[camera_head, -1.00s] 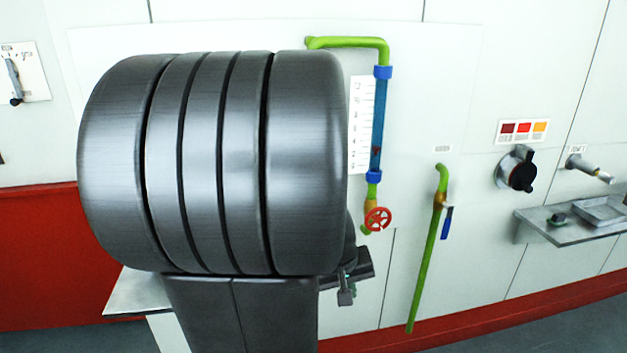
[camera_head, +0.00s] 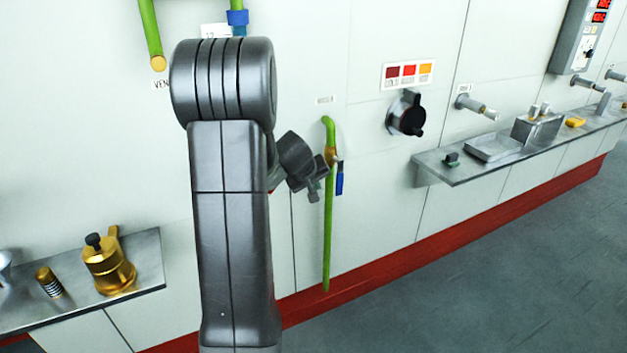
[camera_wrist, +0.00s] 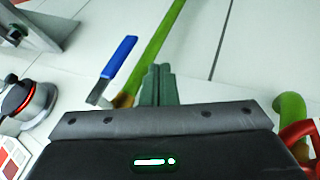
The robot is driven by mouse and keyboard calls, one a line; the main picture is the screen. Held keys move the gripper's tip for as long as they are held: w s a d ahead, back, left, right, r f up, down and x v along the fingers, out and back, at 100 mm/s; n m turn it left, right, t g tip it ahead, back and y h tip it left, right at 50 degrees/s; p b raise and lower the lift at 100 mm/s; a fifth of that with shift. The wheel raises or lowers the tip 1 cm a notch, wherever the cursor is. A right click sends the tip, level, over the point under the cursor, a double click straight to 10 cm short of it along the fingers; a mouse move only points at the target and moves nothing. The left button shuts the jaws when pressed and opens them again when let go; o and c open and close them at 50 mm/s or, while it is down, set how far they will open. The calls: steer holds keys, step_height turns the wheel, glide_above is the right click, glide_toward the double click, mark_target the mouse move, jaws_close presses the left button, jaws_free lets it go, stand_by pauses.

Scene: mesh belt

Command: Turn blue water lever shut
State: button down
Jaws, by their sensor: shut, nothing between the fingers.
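The blue water lever (camera_head: 339,180) hangs straight down beside the green pipe (camera_head: 328,230), just below the brass valve on it. In the wrist view the blue lever (camera_wrist: 119,63) lies left of my gripper's fingers, with the green pipe (camera_wrist: 160,40) passing behind them. My gripper (camera_head: 322,178) is close to the valve, on the left side of the pipe in the head view. In the wrist view my gripper (camera_wrist: 160,72) has its fingers together with nothing between them. The lever is apart from the fingers in that view; whether the fingers touch the pipe I cannot tell.
A round black knob (camera_head: 407,115) sits on the wall to the right, under a coloured label. A metal shelf (camera_head: 450,175) juts out below it. A red handwheel (camera_wrist: 298,135) shows at the wrist view's right edge. Another shelf (camera_head: 145,270) with brass items stands at left.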

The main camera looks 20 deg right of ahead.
mark_target(337, 175)
steer(key=shift+w+d+f+p, duration=0.35)
steer(key=shift+d+f, duration=0.2)
steer(key=shift+d, duration=0.4)
steer(key=shift+w+d+f+p, duration=0.3)
steer(key=shift+d+f+p, duration=0.15)
steer(key=shift+d, duration=0.55)
steer(key=shift+w+d+f+p, duration=0.35)
steer(key=shift+d+f, duration=0.25)
steer(key=shift+d, duration=0.35)
steer(key=shift+f+b, duration=0.3)
steer(key=shift+b, duration=1)
steer(key=shift+d+r+h+b, duration=0.15)
steer(key=shift+h+b, duration=0.25)
steer(key=shift+b, duration=0.45)
